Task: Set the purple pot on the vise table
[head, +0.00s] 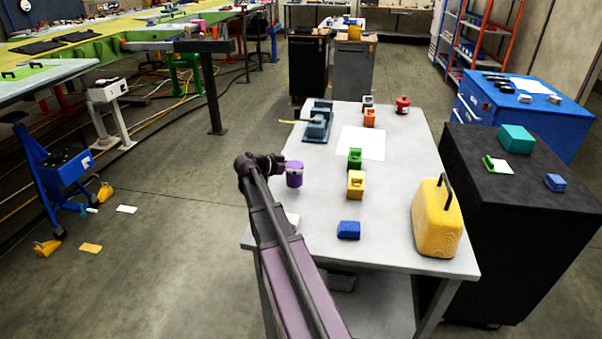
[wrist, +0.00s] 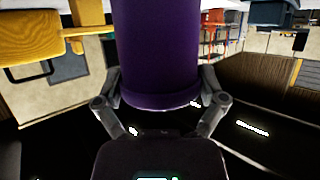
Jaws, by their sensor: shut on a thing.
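The purple pot (head: 294,174) is upright between the fingers of my gripper (head: 279,166), near the left edge of the vise table (head: 320,205). In the wrist view the purple pot (wrist: 156,50) fills the middle, with one finger of my gripper (wrist: 160,88) closed on each side of it. I cannot tell whether the pot's base touches the table top or hangs just above it. The blue-grey vise (head: 317,122) stands on the table's far left part, beyond the pot.
A white sheet (head: 361,143), green block (head: 355,158), yellow block (head: 356,184), blue block (head: 348,230) and yellow case (head: 436,220) are on the table. A red pot (head: 402,105) is at the far right. Bare table lies between the pot and the yellow block.

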